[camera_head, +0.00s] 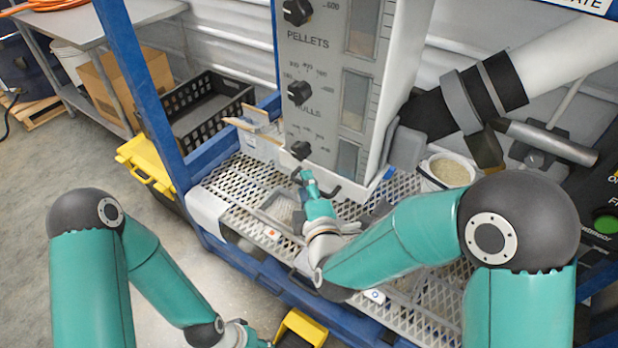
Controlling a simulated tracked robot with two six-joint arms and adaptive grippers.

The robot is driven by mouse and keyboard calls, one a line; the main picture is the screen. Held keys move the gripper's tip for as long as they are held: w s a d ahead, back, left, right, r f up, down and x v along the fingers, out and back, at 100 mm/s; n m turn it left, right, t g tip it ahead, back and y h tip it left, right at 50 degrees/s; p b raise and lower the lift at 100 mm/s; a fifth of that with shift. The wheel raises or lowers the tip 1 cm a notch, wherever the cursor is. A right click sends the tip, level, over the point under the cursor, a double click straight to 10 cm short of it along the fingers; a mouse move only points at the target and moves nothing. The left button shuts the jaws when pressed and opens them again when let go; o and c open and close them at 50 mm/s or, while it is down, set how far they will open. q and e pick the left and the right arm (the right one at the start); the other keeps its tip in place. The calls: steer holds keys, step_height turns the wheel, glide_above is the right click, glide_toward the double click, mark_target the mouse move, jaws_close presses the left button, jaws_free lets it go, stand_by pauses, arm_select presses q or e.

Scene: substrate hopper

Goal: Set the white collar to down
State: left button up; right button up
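No part is plainly labelled as the white collar. My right gripper (303,178) is just below the lowest black knob (301,150) of the hopper panel (325,85), well left of that ring. Its fingers are small and dark, so open or shut is unclear. My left arm reaches down to the bottom edge, where its fingers are out of frame.
A metal handle (548,142) sticks out right below the pipe. A white bucket of grain (449,172) stands under it. Metal mesh (235,185) on a blue frame lies under the hopper. A black crate (205,108) stands behind at left.

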steer(key=shift+w+d, duration=0.15)
steer(key=shift+d, duration=0.05)
steer(key=shift+d, duration=0.15)
steer(key=shift+c, duration=0.3)
jaws_close()
